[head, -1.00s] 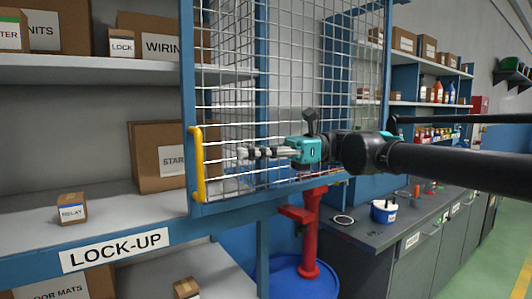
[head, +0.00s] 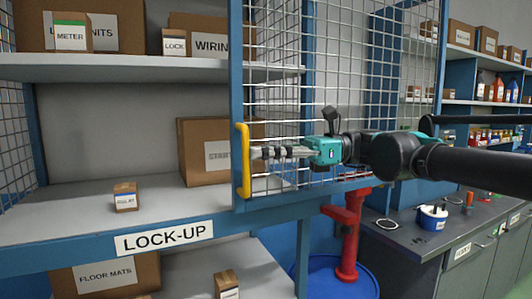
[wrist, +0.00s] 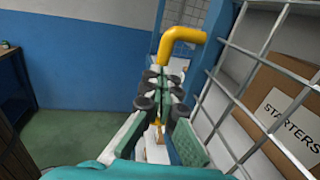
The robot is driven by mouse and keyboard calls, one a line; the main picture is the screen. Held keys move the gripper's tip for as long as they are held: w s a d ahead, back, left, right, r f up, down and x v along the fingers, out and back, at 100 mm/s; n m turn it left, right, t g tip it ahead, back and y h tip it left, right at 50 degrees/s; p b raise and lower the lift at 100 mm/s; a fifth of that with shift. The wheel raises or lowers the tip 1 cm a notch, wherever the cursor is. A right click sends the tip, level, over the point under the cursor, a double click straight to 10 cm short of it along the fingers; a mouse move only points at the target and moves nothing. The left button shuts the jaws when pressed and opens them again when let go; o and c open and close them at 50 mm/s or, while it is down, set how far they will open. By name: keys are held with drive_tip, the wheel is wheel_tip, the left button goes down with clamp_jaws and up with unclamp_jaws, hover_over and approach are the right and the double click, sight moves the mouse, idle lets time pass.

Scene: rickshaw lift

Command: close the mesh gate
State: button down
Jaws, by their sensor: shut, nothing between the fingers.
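The mesh gate (head: 330,90) has a blue frame and a light wire grid. It stands partly open at the right of the lock-up shelf, whose left part is uncovered. A yellow bar handle (head: 243,165) is upright on the gate's left edge. My gripper (head: 258,153) is shut and empty, with its fingertips close to the right of the handle in the head view. In the wrist view my gripper (wrist: 165,80) points toward the yellow handle (wrist: 182,36), whose top bend shows just beyond the fingertips. Whether they touch it I cannot tell.
The lock-up shelf (head: 170,240) holds several cardboard boxes, including a small one (head: 125,196) near its front edge. A red pump (head: 349,235) on a blue drum stands below the gate, beside a grey workbench (head: 420,240). Green floor is clear at left in the wrist view (wrist: 80,135).

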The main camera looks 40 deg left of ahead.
drive_tip(key=s+d+x, duration=0.2)
drive_tip(key=x, duration=1.5)
drive_tip(key=s+d+x, duration=0.1)
drive_tip(key=d+x, duration=0.2)
drive_tip(key=x, duration=1.4)
drive_tip(key=s+d+x, duration=0.2)
drive_tip(key=d+x, duration=0.1)
drive_tip(key=x, duration=1.4)
drive_tip(key=shift+s, duration=0.6)
drive_tip(key=shift+d, duration=0.15)
drive_tip(key=v, duration=1.4)
drive_tip(key=shift+w, duration=0.15)
